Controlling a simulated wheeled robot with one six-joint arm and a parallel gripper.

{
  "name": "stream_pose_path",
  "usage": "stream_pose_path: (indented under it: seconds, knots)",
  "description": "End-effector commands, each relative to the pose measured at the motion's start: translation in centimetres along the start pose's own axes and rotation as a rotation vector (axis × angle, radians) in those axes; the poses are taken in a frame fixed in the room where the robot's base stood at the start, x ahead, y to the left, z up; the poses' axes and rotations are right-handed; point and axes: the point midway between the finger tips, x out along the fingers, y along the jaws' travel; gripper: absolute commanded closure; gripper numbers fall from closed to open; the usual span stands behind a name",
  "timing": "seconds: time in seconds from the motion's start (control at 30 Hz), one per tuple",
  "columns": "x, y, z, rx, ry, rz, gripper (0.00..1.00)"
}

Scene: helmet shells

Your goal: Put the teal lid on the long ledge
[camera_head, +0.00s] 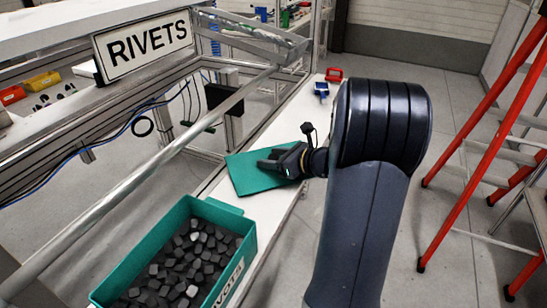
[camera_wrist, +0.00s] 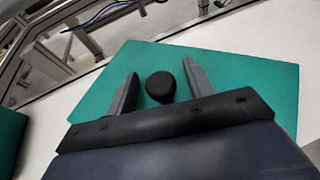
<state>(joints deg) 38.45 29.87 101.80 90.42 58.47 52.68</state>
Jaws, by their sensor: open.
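The teal lid (camera_head: 248,175) is a flat panel with a dark round knob. It lies on the long white ledge (camera_head: 283,123), beside the teal rivets bin. In the wrist view the lid (camera_wrist: 235,75) fills the middle, and its black knob (camera_wrist: 160,87) shows between my fingers. My gripper (camera_head: 272,162) is over the lid in the head view and hides part of it. In the wrist view my gripper (camera_wrist: 160,80) is open, with one finger on each side of the knob and a gap to both.
An open teal bin of dark rivets (camera_head: 185,255) stands on the ledge in front of the lid. A RIVETS sign (camera_head: 145,45) hangs on the frame at left. Small blue (camera_head: 322,91) and red (camera_head: 334,75) items sit at the far end. A red ladder (camera_head: 490,140) stands at right.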

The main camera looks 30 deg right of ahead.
Motion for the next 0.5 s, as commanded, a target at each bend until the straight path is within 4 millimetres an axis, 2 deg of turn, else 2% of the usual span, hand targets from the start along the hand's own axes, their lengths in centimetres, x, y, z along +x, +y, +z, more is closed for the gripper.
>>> stream_pose_path:
  seconds: [0.17, 0.5]
  knots:
    - [-2.8, -0.2, 0.1, -0.002, -0.001, -0.006, 0.50]
    - [-9.6, -0.1, 0.1, 0.000, 0.000, -0.005, 0.50]
